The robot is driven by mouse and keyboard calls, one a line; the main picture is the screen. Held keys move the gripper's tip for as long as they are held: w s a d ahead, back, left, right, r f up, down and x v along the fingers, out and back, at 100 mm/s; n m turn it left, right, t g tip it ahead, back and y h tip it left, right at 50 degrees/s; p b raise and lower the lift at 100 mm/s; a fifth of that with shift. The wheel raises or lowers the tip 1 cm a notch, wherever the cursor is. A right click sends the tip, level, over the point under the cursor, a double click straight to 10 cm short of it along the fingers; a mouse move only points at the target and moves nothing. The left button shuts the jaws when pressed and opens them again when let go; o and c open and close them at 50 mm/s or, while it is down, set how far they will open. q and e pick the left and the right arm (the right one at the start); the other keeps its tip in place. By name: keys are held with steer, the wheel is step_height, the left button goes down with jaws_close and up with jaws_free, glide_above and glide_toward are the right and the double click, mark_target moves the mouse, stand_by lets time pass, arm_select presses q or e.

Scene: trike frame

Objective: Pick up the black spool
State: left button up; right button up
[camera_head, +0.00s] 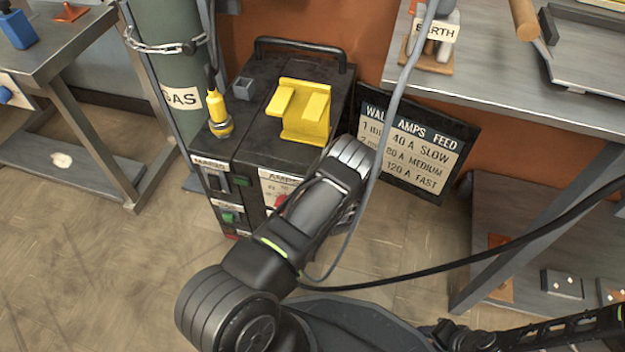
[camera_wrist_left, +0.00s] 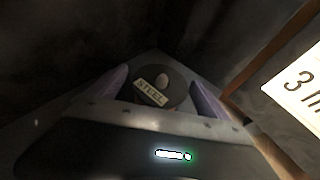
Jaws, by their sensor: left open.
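The black spool (camera_wrist_left: 178,88) shows in the left wrist view as a dark round disc with a pale centre and a label reading STEEL. It lies in a dim, shadowed place. My left gripper (camera_wrist_left: 160,92) is open, with one purple-grey finger on each side of the spool in the picture. I cannot tell whether the fingers touch it or how far beyond them it lies. In the head view the spool and my left fingertips are hidden behind my own arm, which reaches up past the dark welder. My right gripper is not in view.
The dark welder (camera_head: 245,150) carries a yellow bracket (camera_head: 302,108) and a yellow torch-like part (camera_head: 217,115). A black sign (camera_head: 420,150) leans beside it under the right bench (camera_head: 490,80). A white card (camera_wrist_left: 295,85) stands close on the right. A grey cable hangs by my arm.

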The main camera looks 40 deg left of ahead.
arm_select(q)
steer(key=shift+c, duration=0.2)
steer(key=c, duration=1.8)
steer(key=shift+o, duration=0.2)
steer(key=shift+r, duration=0.15)
step_height(320, 180, up, 10)
steer(key=p, duration=0.5)
